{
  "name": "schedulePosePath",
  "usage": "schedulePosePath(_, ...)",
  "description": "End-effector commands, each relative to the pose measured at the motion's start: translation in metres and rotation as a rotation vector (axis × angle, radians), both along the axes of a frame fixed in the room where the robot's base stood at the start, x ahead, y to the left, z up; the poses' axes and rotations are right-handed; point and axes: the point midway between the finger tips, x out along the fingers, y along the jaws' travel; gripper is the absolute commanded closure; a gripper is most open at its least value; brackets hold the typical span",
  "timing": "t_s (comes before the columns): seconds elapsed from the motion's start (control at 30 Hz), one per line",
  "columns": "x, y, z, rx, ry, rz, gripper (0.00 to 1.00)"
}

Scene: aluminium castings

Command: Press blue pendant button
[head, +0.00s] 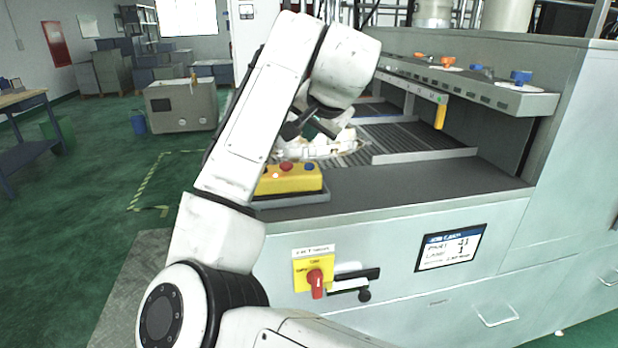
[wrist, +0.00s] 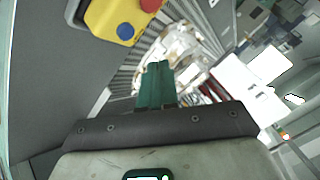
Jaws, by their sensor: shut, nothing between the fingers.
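A yellow pendant box (head: 290,184) lies on the front left of the dark grey bench top. It carries a blue button (head: 312,166) and a red button (head: 286,167) on its upper face. In the wrist view the yellow box (wrist: 101,18) is at the top left, with the blue button (wrist: 125,31) and the red button (wrist: 150,5) visible. My gripper (head: 326,130) is above and behind the box, apart from it. In the wrist view its green fingers (wrist: 155,84) are together and empty, to the lower right of the blue button.
Pale castings (head: 318,147) lie on the slatted bed behind the pendant. A grey overhead rail (head: 470,85) with coloured knobs and a hanging yellow handle (head: 441,116) spans the right. A red rotary switch (head: 316,283) is on the cabinet front. The bench top right of the pendant is clear.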

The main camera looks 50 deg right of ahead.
Motion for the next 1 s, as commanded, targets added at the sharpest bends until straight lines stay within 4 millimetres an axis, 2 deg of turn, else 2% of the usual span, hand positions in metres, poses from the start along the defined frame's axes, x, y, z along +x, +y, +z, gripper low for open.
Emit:
schedulePosePath(0.03,0.0,0.001,-0.014,0.001,0.0,0.001,1.0)
schedulePosePath(0.3,0.0,0.0,-0.033,-0.001,0.0,0.001,1.0)
schedulePosePath(1.0,0.0,0.0,-0.034,0.0,-0.001,0.001,1.0)
